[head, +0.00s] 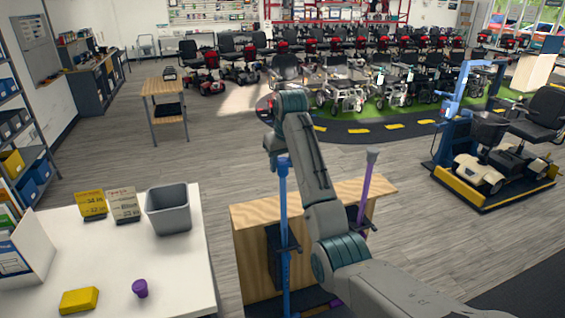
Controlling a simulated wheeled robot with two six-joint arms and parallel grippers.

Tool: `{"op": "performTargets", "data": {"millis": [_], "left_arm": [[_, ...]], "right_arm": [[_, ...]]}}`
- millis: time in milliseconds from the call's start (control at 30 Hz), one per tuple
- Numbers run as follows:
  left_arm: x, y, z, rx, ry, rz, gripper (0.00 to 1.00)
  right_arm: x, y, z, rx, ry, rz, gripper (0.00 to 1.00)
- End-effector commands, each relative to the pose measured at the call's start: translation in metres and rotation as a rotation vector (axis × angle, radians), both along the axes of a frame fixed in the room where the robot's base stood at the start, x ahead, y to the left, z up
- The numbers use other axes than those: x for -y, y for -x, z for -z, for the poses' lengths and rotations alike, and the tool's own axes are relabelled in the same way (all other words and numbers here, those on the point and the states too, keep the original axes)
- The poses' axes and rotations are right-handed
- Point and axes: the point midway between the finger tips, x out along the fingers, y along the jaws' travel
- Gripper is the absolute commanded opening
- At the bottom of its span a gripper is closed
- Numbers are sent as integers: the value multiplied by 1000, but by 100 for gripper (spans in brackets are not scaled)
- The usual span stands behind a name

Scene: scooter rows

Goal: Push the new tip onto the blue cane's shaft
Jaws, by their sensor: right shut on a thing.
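The blue cane (284,215) stands upright, held at the wooden stand (250,214), with its wider blue tip (283,162) at the top. My right gripper (280,163) points down at that top end and is shut on the blue tip. The fingers are small and partly hidden by my wrist. The tip is in line with the shaft, but I cannot tell how far on it sits. A small purple tip-like piece (140,288) stands on the white table (190,262). My left gripper is not in view.
A purple cane (364,200) with a grey tip (372,155) stands right of my forearm. On the white table are a grey bin (168,209), a yellow block (79,300), and two signs (124,205). A scooter on a lift (490,165) stands at right. Open floor lies behind the stand.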

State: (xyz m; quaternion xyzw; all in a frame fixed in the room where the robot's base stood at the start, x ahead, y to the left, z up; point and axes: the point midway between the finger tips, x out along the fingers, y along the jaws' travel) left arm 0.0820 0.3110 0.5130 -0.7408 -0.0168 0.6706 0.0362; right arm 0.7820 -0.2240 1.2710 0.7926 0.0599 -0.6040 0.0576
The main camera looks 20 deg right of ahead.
Motion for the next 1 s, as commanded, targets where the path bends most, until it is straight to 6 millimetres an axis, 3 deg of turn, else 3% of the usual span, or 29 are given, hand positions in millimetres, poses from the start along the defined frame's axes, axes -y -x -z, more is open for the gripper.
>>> {"op": "performTargets", "data": {"millis": [1000], "left_arm": [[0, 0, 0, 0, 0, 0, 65]], "right_arm": [[0, 0, 8, 0, 0, 0, 18]]}}
